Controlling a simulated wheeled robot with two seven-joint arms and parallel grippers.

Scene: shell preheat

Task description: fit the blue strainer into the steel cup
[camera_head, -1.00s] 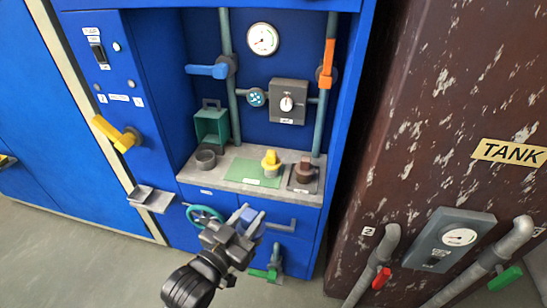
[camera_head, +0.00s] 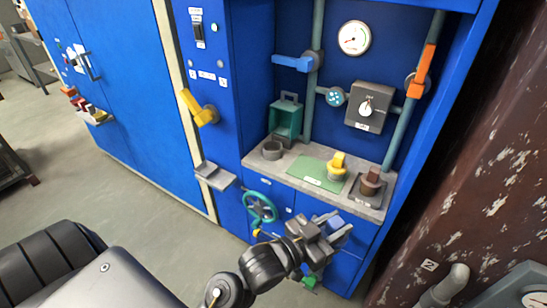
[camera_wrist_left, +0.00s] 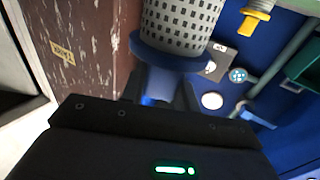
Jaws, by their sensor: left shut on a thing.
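My left gripper (camera_head: 326,232) is shut on the blue strainer (camera_head: 320,219), in front of the cabinet and below the counter's front edge. In the left wrist view the strainer shows as a grey perforated basket (camera_wrist_left: 180,22) with a wide blue rim (camera_wrist_left: 165,57), beyond the fingers. In the head view the fingers hide much of it. The steel cup (camera_head: 272,150), a grey round open vessel, stands on the counter's left end, apart from the strainer. My right gripper is not in view.
The counter (camera_head: 262,164) also holds a green mat (camera_head: 305,172), a yellow-handled piece (camera_head: 337,166), a brown-topped piece (camera_head: 371,184) and a teal open box (camera_head: 286,121). A green handwheel (camera_head: 260,207) and a small grey ledge (camera_head: 214,175) stick out below.

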